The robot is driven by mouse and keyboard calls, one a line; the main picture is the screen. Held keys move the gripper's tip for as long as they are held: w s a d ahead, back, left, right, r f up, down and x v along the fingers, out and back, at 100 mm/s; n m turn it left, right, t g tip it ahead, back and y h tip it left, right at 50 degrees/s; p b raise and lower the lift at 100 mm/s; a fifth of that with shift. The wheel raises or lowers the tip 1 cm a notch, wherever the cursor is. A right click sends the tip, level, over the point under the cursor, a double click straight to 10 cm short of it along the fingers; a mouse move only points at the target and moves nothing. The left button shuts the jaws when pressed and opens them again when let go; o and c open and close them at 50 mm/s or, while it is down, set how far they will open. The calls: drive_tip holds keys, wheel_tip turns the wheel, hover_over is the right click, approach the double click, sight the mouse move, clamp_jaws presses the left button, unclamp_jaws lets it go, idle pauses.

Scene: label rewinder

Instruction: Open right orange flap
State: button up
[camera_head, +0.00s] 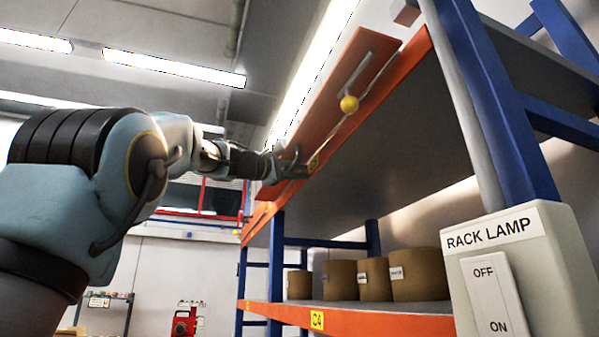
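The right orange flap (327,108) is a long panel along the upper edge of the rack, in the upper middle of the head view. It sits tilted above the orange beam (375,95). A grey lever (358,80) with a yellow ball knob (349,104) is in front of its right part. My gripper (298,167) is at the lower left end of this flap, well left of the knob. Its fingers are small and dark against the flap. I cannot tell whether they touch it or are open or shut.
A blue rack post (490,90) and a rack lamp switch box (520,270) stand at the right. Several brown rolls (418,275) sit on the lower shelf (370,322). Another yellow knob (237,232) shows farther left. A red device (184,322) is at the back.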

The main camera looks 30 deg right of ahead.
clamp_jaws()
idle(1.0)
drive_tip(key=shift+a+r+y+p, duration=0.1)
drive_tip(key=shift+r+y+p, duration=0.25)
drive_tip(key=shift+p, duration=0.7)
drive_tip(key=y+p, duration=0.1)
drive_tip(key=p, duration=0.1)
drive_tip(key=shift+a+r+m+p, duration=0.25)
drive_tip(key=shift+r+m+p, duration=0.1)
drive_tip(key=shift+m+p, duration=0.05)
drive_tip(key=shift+a+r+g+y+p, duration=0.2)
drive_tip(key=shift+g+y+p, duration=0.15)
drive_tip(key=shift+p, duration=0.85)
drive_tip(key=shift+a+f+m+y+p, duration=0.15)
drive_tip(key=shift+m+y+p, duration=0.2)
drive_tip(key=shift+p, duration=0.3)
drive_tip(key=shift+f, duration=0.1)
